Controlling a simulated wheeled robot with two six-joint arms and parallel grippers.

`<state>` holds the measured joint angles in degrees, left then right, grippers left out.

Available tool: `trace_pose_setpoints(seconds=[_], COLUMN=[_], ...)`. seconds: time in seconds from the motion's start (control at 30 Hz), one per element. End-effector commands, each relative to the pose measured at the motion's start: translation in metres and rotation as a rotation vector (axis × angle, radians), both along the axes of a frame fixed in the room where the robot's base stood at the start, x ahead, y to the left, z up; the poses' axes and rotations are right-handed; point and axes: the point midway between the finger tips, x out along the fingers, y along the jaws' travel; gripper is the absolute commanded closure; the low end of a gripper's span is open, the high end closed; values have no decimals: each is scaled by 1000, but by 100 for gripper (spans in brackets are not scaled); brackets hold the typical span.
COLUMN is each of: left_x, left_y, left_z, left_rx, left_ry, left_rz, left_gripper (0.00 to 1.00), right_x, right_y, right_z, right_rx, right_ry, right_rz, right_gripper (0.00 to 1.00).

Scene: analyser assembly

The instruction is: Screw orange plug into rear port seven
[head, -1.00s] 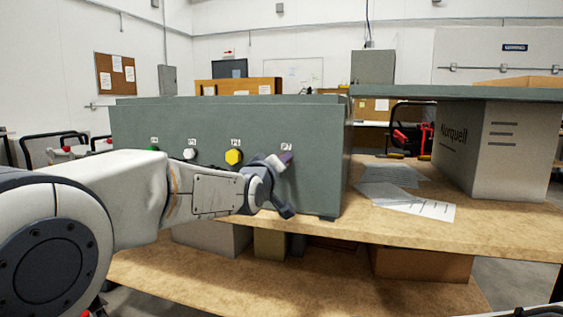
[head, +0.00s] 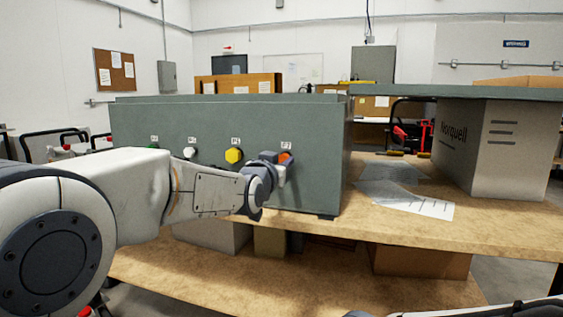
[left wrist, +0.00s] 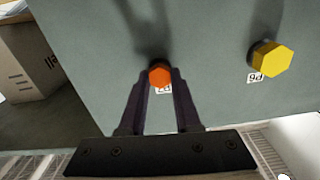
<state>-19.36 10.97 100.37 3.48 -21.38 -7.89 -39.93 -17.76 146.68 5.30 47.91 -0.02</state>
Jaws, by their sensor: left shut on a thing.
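The orange hexagonal plug (head: 285,158) is at the port under the rightmost label on the grey-green analyser's panel (head: 200,120). In the left wrist view the orange plug (left wrist: 159,75) sits between my fingertips, over the label P7 (left wrist: 164,89). My left gripper (head: 283,164) is shut on it, one finger on each side. The gripper also shows in the left wrist view (left wrist: 159,82). How deep the plug sits in the port cannot be told, as its head hides the port. My right gripper is out of view.
A yellow hexagonal plug (head: 234,156) sits left of it at P6, also in the left wrist view (left wrist: 270,59). Papers (head: 412,202) lie on the bench (head: 480,228), beside a large box (head: 490,150).

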Motion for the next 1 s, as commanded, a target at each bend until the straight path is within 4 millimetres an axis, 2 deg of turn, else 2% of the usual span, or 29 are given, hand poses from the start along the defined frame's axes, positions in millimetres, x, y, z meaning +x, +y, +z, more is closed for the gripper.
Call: trace_pose_setpoints(seconds=[0.17, 0.4, 0.6, 0.63, 0.7, 0.73, 1.0], left_x=[0, 0, 0, 0, 0, 0, 0], left_y=[0, 0, 0, 0, 0, 0, 0], left_z=[0, 1, 0, 0, 0, 0, 0], left_rx=[70, 401, 524, 526, 524, 523, 521], left_ry=[-22, -129, -169, -170, -169, -169, -168], left_rz=[-1, -1, -1, -1, -1, -1, -1], left_gripper=[100, 100, 100, 62, 36, 31, 31], right_x=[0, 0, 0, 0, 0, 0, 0], right_y=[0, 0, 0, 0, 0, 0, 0], right_z=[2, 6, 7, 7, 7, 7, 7], right_rx=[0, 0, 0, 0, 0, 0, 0], right_ry=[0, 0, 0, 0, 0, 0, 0], right_rz=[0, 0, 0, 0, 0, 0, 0], right_gripper=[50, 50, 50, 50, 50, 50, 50])
